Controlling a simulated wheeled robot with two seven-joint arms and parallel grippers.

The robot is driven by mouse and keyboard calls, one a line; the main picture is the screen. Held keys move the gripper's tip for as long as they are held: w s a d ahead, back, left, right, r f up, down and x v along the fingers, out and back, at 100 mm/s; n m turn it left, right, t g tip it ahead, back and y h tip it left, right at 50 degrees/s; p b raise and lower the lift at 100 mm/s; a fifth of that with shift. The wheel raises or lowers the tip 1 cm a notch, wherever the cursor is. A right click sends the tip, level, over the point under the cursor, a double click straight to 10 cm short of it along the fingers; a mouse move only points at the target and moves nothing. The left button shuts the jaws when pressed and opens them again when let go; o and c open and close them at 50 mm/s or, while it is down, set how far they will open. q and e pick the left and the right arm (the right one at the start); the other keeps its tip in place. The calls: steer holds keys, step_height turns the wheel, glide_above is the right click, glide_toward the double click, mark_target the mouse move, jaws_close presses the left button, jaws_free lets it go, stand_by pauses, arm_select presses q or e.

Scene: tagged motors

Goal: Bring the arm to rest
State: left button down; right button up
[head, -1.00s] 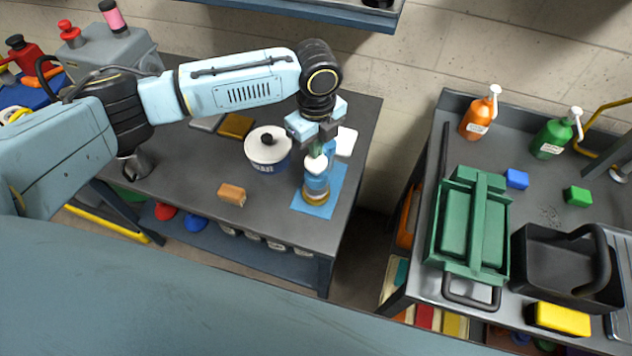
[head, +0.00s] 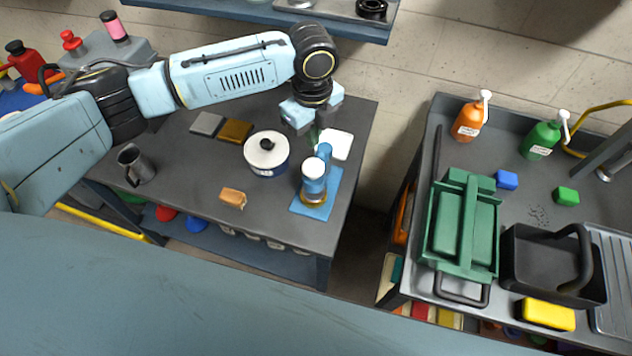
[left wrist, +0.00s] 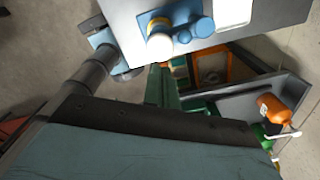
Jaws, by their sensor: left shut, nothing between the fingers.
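My left gripper (head: 315,134) is shut and empty, just above and behind a blue motor in the head view. Its green fingers also show together in the left wrist view (left wrist: 161,86). Fingers and motor look apart. My right gripper is in neither view.
The left bench (head: 190,170) also bears a white-lidded pot (head: 266,163), an orange-brown block (head: 233,197), a dark mug (head: 136,163) and a white square (head: 336,144). A shelf (head: 280,18) hangs behind. The right bench holds a green toolbox (head: 462,228), a black caddy (head: 545,265) and bottles.

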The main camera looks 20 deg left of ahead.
arm_select(q)
steer(key=s+d+f+n+t+h, duration=0.1)
steer(key=s+d+f+n+h, duration=0.1)
steer(key=s+d+n, duration=0.3)
steer(key=s+d+f+n+h, duration=0.1)
steer(key=s+d+f+h, duration=0.1)
steer(key=s+d, duration=0.3)
steer(key=s+a+f+n+t+y, duration=0.2)
steer(key=s+a+n+t+y, duration=0.15)
steer(key=s+a+n, duration=1.2)
steer(key=s+a+f+g+b, duration=0.15)
steer(key=f+b, duration=0.35)
steer(key=f, duration=1.3)
steer(key=a+f+g+b, duration=0.15)
steer(key=f+b, duration=0.35)
steer(key=f, duration=1.4)
steer(key=s+a+f+b, duration=0.1)
steer(key=s+f+b, duration=0.3)
steer(key=s+f, duration=0.4)
steer(key=s+a+f+b, duration=0.2)
steer(key=s+f+b, duration=0.2)
steer(key=s+f, duration=0.4)
step_height(320, 180, down, 5)
steer(key=shift+r, duration=0.15)
